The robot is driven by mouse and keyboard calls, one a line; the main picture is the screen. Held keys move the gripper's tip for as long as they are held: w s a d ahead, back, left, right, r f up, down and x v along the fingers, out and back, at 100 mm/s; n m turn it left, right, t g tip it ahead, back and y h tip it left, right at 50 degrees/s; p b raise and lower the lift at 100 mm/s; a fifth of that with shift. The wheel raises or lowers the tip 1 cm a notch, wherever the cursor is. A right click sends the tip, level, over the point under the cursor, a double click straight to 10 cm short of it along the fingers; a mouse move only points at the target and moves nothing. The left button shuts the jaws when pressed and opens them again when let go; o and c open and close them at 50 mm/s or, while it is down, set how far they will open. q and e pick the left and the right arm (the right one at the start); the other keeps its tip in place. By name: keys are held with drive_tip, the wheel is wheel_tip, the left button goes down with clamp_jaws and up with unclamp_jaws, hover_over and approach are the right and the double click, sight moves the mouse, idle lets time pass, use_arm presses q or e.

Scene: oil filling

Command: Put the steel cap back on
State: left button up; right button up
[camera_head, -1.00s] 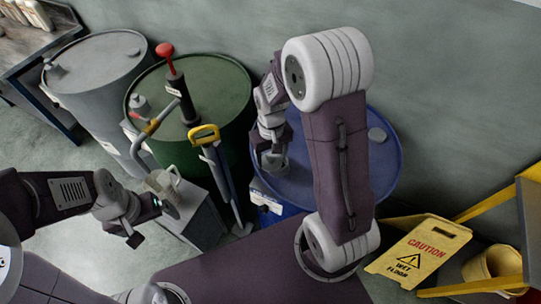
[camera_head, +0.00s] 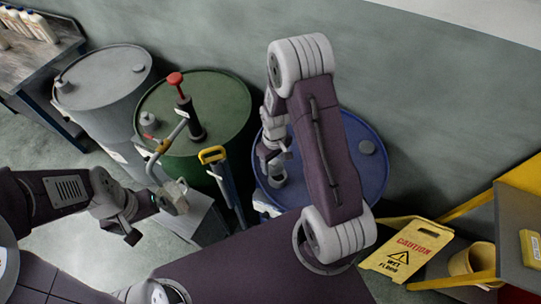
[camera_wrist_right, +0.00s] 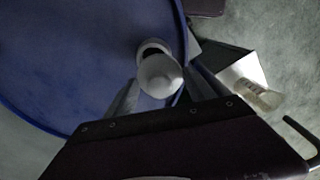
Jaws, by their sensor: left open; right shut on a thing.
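The pale steel cap (camera_wrist_right: 158,76) is between the fingers of my right gripper (camera_wrist_right: 155,92) in the right wrist view. A round dark opening (camera_wrist_right: 152,48) in the top of the blue drum shows just beyond the cap; I cannot tell whether the cap touches it. In the head view my right gripper (camera_head: 272,165) is low over the left part of the blue drum (camera_head: 362,185), shut on the cap, which is mostly hidden there. My left gripper (camera_head: 145,218) is open and empty at the left, beside a small metal jug (camera_head: 174,195).
A green drum (camera_head: 225,100) with a red-handled pump (camera_head: 182,108) stands left of the blue drum, and a grey drum (camera_head: 105,75) further left. The jug is by a grey box (camera_head: 195,225). A yellow caution sign (camera_head: 405,250) and bucket (camera_head: 473,260) stand at right.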

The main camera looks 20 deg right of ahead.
sight(279, 167)
drive_tip(key=r+p, duration=0.1)
drive_tip(key=p, duration=0.1)
drive_tip(key=s+d+r+n+p, duration=0.1)
drive_tip(key=p, duration=0.1)
drive_tip(key=shift+d+n, duration=0.15)
drive_tip(key=shift+n, duration=0.15)
drive_tip(key=shift+f+p, duration=0.2)
drive_tip(key=shift+p, duration=0.2)
use_arm(q)
wheel_tip(279, 167, up, 7)
use_arm(e)
drive_tip(key=shift+f, duration=0.1)
drive_tip(key=shift+f, duration=0.1)
use_arm(q)
drive_tip(key=shift+f+b, duration=1.6)
drive_tip(key=shift+b, duration=0.1)
use_arm(e)
drive_tip(key=shift+f, duration=1.85)
drive_tip(key=shift+f, duration=0.1)
drive_tip(key=shift+f+b, duration=0.95)
drive_tip(key=shift+f, duration=0.1)
use_arm(q)
drive_tip(key=shift+f, duration=0.9)
